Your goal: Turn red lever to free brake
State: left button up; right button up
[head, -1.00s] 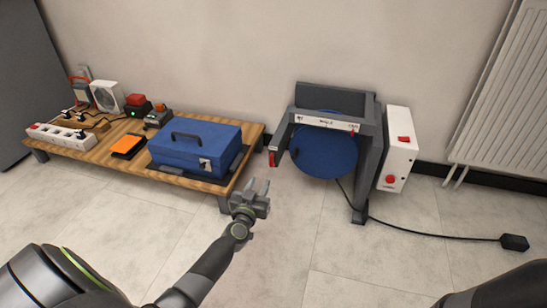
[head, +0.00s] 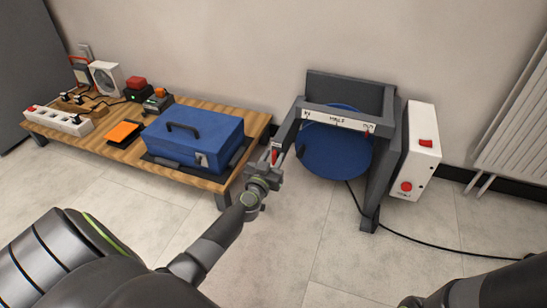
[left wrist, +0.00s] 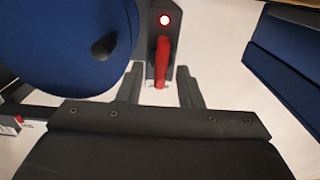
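The red lever (head: 275,154) sits at the left end of the dark grey machine frame (head: 345,88), beside the blue disc (head: 335,150). In the left wrist view the red lever (left wrist: 162,62) hangs below a round red spot on a dark bracket. My left gripper (head: 273,170) is at the lever. In the left wrist view the open left gripper (left wrist: 160,90) has a finger on each side of the lever, with gaps between. My right gripper is not in view; only a dark part of my right arm shows at the lower right.
A low wooden table (head: 85,150) at left carries a blue toolbox (head: 195,138), whose end is close to my left gripper. A white box (head: 415,150) with red controls is on the machine's right side. A black cable (head: 430,250) runs over the floor. A radiator (head: 515,120) is at right.

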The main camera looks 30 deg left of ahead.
pick_arm(q)
grip_shut()
jog(key=shift+n, duration=0.3)
jog(key=shift+s+a+f+n+p, duration=0.1)
jog(key=shift+a+f+n+p, duration=0.1)
jog(key=shift+n, duration=2.65)
jog(key=shift+a+f+n+p, duration=0.1)
jog(key=shift+a+f+n, duration=0.15)
jog(key=shift+n, duration=2.55)
jog(key=shift+s+a+f+n+p, duration=0.1)
jog(key=shift+a+f+n, duration=0.1)
jog(key=shift+n, duration=2.95)
